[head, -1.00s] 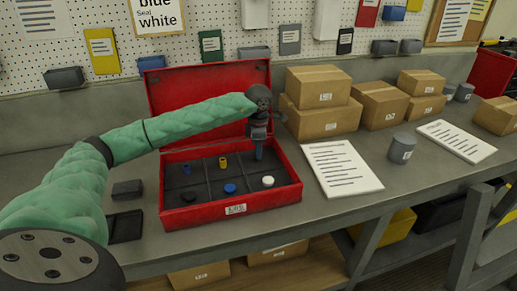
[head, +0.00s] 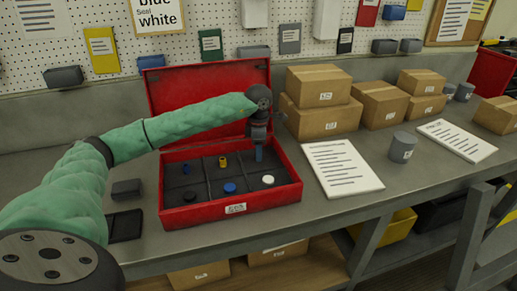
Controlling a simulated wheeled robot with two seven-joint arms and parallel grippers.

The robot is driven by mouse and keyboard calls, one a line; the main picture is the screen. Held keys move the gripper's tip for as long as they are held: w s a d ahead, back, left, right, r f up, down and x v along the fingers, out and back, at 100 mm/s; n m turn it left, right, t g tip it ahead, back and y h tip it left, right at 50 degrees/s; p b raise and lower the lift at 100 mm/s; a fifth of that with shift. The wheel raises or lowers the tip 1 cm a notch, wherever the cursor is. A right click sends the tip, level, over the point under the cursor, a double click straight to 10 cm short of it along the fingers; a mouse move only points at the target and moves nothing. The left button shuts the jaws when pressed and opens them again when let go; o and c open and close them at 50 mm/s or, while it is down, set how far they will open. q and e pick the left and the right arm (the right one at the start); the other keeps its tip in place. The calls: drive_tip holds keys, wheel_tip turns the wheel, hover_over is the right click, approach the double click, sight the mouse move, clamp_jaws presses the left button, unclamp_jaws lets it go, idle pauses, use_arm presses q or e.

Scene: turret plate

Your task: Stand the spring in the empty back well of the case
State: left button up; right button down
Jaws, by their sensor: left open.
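The red case (head: 282,198) stands open on the bench, its lid (head: 200,95) raised at the back. Dividers split it into front and back wells. My left gripper (head: 258,147) points down over the back right well and is open. A narrow blue upright piece (head: 259,154) shows right below its fingers in that well. It may be the spring; its coils and foot are too small to make out. My right gripper is out of view.
The front wells hold a black (head: 190,197), a blue (head: 230,188) and a white piece (head: 268,181). Cardboard boxes (head: 320,121) stand right of the lid. A paper sheet (head: 342,168) lies right of the case, with a grey cup (head: 402,148) beyond.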

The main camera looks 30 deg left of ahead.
use_arm(q)
wheel_tip(320, 180, up, 6)
drive_tip(key=shift+r+b, duration=0.25)
drive_tip(key=shift+b, duration=0.9)
drive_tip(key=shift+r, duration=0.7)
